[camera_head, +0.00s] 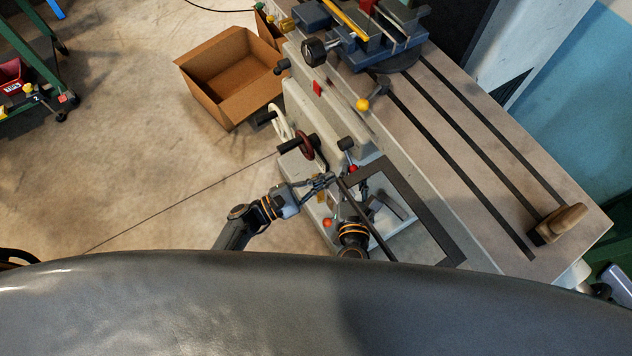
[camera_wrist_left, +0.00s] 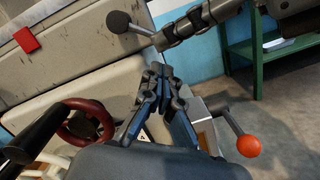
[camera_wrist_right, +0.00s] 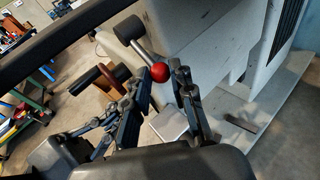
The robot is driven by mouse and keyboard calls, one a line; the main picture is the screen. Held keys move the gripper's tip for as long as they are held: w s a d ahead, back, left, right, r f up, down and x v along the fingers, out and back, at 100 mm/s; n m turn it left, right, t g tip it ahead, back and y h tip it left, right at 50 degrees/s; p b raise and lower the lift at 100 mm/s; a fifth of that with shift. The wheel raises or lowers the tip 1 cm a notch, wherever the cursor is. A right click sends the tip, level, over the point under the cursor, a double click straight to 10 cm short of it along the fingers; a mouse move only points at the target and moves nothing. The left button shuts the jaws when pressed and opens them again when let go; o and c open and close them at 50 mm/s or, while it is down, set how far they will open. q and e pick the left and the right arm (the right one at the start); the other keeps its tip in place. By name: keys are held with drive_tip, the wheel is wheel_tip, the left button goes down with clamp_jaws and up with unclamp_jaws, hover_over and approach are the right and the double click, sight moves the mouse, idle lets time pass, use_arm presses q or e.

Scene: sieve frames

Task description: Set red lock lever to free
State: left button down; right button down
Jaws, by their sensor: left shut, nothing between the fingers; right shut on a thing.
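The red lock lever's ball knob (camera_wrist_right: 160,72) shows between the fingertips of my right gripper (camera_wrist_right: 162,82) in the right wrist view. The fingers are shut on it; the lever's shaft is mostly hidden. In the head view the red knob (camera_head: 353,168) is small, near the machine's side, with my right gripper (camera_head: 362,182) beside it, partly hidden. My left gripper (camera_head: 328,180) reaches in close to the machine, left of the knob. In the left wrist view its fingertips (camera_wrist_left: 153,72) are together with nothing between them.
A dark rectangular frame (camera_head: 425,212) overlaps my right arm. A black-knobbed lever (camera_wrist_left: 118,22) and an orange-red ball lever (camera_wrist_left: 248,146) are near my left gripper. A dark red handwheel (camera_head: 304,147) is at the machine's side. A cardboard box (camera_head: 228,75) stands on the floor.

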use_arm(q)
drive_tip(key=x, duration=0.5)
drive_tip(key=shift+d, duration=0.1)
use_arm(e)
drive_tip(key=shift+r, duration=0.1)
